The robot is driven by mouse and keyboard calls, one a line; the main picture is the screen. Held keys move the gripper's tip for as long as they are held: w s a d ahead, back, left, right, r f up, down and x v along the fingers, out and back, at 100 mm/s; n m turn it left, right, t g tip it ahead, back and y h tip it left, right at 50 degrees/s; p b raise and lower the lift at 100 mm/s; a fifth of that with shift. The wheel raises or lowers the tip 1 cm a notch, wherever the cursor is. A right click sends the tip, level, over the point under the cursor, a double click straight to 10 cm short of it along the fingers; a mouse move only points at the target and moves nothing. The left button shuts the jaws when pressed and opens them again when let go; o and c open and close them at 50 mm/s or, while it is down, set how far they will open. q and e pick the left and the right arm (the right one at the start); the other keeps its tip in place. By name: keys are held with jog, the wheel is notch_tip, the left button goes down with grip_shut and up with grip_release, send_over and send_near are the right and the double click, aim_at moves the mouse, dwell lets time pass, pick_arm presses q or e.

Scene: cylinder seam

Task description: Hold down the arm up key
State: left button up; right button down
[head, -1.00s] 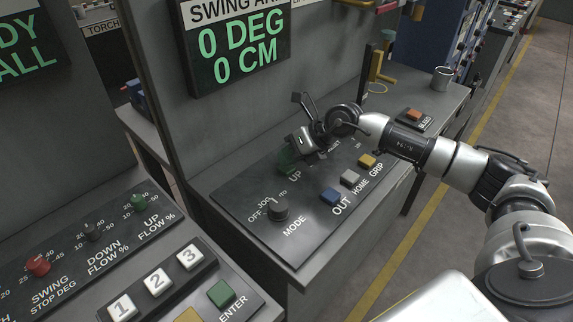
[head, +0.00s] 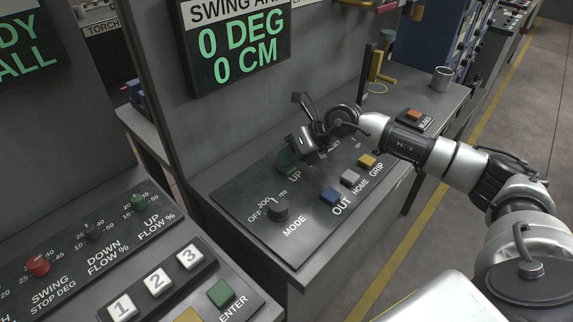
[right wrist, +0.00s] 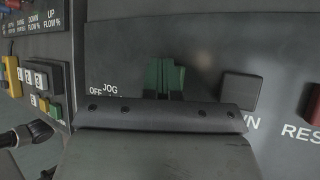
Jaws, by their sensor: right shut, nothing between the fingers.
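The green UP key (head: 286,161) sits on the sloped black panel (head: 232,192) of the swing arm console. My right gripper (head: 297,150) is shut and empty, pointing down right at the key and partly covering it. I cannot tell whether the fingers touch the key or whether it is pressed in. In the right wrist view, the green key (right wrist: 179,78) shows just beyond the dark gripper edge, with the fingertips hard to make out. The display (head: 238,55) above reads 0 DEG and 0 CM. My left gripper is not in view.
The MODE knob (head: 278,208), blue OUT key (head: 330,196), grey HOME key (head: 350,178) and yellow GRIP key (head: 367,160) share the panel. A dark grey key (right wrist: 240,90) sits right of the green one in the wrist view. A cup (head: 442,78) stands on the bench behind.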

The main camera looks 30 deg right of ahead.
jog(key=shift+r+p, duration=0.65)
jog(key=shift+r, duration=0.25)
jog(key=shift+r+p, duration=1.8)
jog(key=shift+r, duration=0.7)
